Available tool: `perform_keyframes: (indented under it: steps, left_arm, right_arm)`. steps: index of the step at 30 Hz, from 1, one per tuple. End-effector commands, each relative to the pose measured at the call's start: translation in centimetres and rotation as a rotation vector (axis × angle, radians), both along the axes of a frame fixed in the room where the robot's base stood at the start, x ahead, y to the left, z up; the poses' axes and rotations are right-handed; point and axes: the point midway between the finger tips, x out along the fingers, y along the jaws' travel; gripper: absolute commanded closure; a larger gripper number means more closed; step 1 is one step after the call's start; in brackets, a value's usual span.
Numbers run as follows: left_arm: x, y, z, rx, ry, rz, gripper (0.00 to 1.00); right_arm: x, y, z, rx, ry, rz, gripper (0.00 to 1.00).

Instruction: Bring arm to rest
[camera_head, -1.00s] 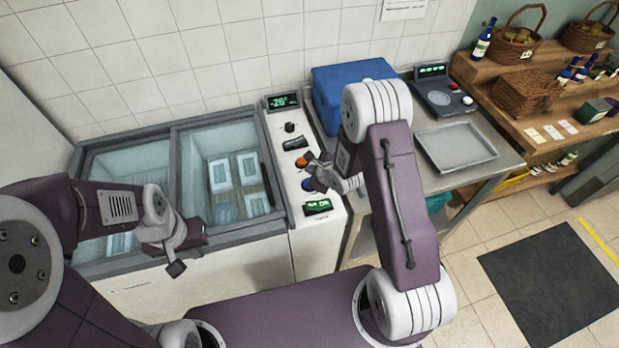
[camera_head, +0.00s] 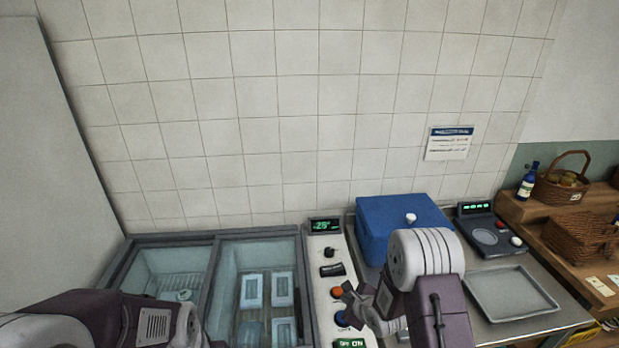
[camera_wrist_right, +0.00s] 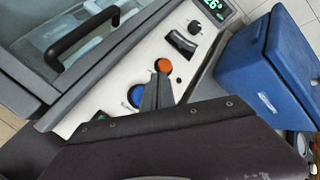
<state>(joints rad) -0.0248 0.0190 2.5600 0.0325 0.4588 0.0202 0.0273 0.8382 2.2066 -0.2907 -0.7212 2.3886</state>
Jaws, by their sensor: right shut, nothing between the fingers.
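My right arm reaches in from the lower right in the head view. My right gripper (camera_head: 352,297) is shut and empty, over the white control panel (camera_head: 322,268) between the freezer and the steel counter. In the right wrist view its closed fingers (camera_wrist_right: 157,92) show close to the orange button (camera_wrist_right: 163,65) and the blue button (camera_wrist_right: 136,95); I cannot tell whether they touch the panel. My left arm (camera_head: 150,320) shows at the lower left of the head view. Its gripper is below the frame.
The glass-topped freezer (camera_head: 214,285) holds pale boxes. The blue cooler box (camera_head: 400,225) stands close behind my right arm. A grey tray (camera_head: 512,292) and a scale (camera_head: 489,236) are on the counter. Wooden shelves (camera_head: 570,238) with baskets stand at the right.

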Motion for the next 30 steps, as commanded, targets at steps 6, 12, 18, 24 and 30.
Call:
perform_keyframes:
  steps: [6, 12, 18, 24, 30]
  left_arm:
    - [0.0, 0.0, -0.4, 0.000, 0.000, 0.000, 1.00]
    - [0.0, 0.0, -0.6, 0.000, 0.000, 0.000, 1.00]
    - [0.0, 0.0, -0.7, 0.000, 0.000, 0.000, 1.00]
    - [0.0, 0.0, -0.6, 0.000, 0.000, 0.000, 1.00]
    - [0.0, 0.0, -0.6, 0.000, 0.000, 0.000, 1.00]
  right_arm:
    - [2.4, 0.3, 11.3, -0.032, -0.185, 0.003, 1.00]
    - [-4.6, -1.7, 14.5, -0.509, -0.064, 0.330, 1.00]
    - [-14.7, -2.6, 11.8, -0.889, 0.169, 0.982, 1.00]
    - [-22.7, -2.4, 9.1, -0.972, 0.256, 1.660, 1.00]
    - [-23.9, -2.4, 9.0, -1.014, 0.204, 1.897, 1.00]
